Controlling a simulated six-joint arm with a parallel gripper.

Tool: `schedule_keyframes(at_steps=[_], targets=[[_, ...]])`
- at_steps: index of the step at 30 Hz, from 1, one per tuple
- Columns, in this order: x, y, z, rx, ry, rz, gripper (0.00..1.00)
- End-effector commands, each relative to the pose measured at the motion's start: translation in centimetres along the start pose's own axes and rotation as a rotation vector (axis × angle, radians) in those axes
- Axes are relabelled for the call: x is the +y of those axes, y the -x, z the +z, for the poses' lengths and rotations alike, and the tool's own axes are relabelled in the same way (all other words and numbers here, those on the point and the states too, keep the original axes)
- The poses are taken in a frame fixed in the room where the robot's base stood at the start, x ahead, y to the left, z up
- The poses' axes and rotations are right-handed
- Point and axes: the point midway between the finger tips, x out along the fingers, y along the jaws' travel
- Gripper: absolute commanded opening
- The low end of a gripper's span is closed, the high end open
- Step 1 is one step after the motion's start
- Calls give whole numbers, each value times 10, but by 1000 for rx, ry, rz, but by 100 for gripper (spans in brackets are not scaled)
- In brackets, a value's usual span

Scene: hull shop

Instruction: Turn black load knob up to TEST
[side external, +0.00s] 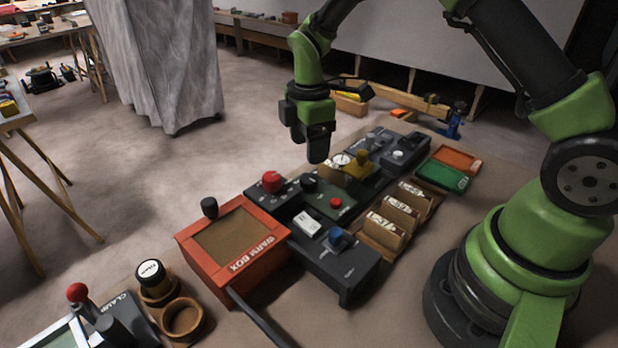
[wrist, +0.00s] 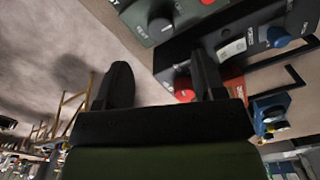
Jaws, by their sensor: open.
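A black knob (side external: 309,184) stands on a dark green panel (side external: 322,204) beside a small red button (side external: 335,202); it looks like the load knob. My gripper (side external: 318,156) hangs above and behind the panels, apart from the knob. In the wrist view my gripper (wrist: 160,78) has its two fingers spread, with nothing between them.
A red knob (side external: 271,181) sits on the dark panel beside the green one. The orange warm box (side external: 232,252) has a dark knob (side external: 209,207) on its corner. A blue knob (side external: 338,238), yellow fixture (side external: 359,165) and wooden card holders (side external: 401,211) stand close by.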

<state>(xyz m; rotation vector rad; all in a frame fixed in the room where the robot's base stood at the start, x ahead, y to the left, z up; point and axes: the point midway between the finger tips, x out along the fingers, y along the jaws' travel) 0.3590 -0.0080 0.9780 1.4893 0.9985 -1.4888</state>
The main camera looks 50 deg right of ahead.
Motion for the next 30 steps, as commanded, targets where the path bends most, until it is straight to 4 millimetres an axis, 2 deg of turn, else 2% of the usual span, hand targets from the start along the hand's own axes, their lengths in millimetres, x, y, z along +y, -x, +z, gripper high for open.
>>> schedule_keyframes(at_steps=[6,12,18,25,26,30], targets=[[-2,-42,1,-2,-1,-7,63],[-1,-73,0,-1,-3,-4,63],[-1,-85,0,0,-4,-1,63],[-1,-86,0,1,-4,-1,63],[-1,-86,0,1,-4,-1,61],[-1,-85,0,1,-4,-1,29]])
